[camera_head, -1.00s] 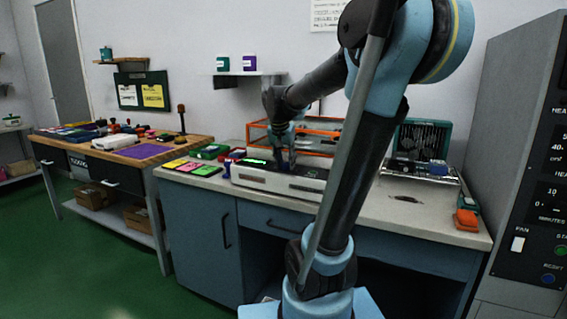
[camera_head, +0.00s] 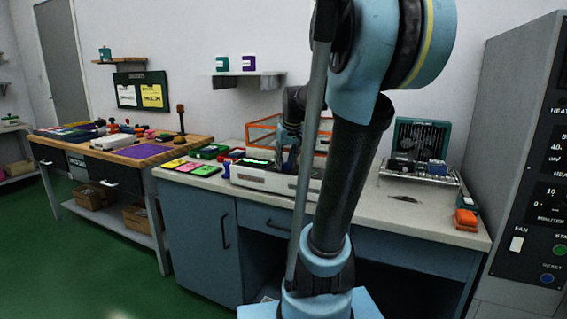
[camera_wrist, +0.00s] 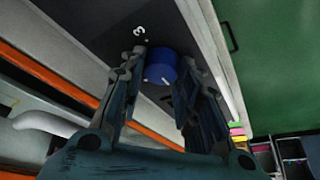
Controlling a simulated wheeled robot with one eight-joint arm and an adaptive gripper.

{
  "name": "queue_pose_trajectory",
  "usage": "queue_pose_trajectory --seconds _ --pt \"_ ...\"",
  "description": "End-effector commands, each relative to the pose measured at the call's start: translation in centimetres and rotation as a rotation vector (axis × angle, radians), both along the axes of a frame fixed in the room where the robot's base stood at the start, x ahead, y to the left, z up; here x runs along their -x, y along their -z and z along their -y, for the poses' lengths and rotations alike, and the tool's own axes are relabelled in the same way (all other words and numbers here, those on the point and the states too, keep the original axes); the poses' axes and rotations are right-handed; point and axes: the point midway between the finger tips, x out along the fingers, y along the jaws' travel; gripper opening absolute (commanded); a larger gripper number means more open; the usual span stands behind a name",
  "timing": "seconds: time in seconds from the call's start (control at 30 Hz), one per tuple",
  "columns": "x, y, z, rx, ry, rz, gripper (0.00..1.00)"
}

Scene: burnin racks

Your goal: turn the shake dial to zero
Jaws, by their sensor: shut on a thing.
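The shake dial, a blue round knob (camera_wrist: 160,68) with a small white mark, shows in the wrist view on a dark panel. A printed white "3" (camera_wrist: 138,31) is beside it. My gripper (camera_wrist: 162,80) has one finger on each side of the knob and is shut on it. In the head view my gripper (camera_head: 285,158) is at the white bench unit (camera_head: 255,177) with a green display. There the dial is hidden, and part of the unit is behind my arm.
An orange-framed clear box (camera_head: 262,131) stands just behind the unit. Coloured pads (camera_head: 190,167) lie to its left. A green case with a metal rack (camera_head: 420,150) and an orange object (camera_head: 466,219) stand to the right.

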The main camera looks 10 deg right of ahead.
Motion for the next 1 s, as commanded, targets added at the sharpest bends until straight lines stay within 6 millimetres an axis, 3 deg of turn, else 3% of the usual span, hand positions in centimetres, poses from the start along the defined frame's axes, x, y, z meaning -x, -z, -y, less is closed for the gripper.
queue_pose_trajectory --seconds 0.47,0.5,0.6,1.0 --pt "0.08 0.09 0.06 0.001 -0.016 -0.002 0.07" --pt "0.09 0.10 0.07 0.002 -0.015 -0.002 0.33" --pt "0.09 0.10 0.07 0.002 -0.015 -0.002 0.49" --pt "0.18 -0.27 0.08 0.001 -0.015 -0.002 0.49"
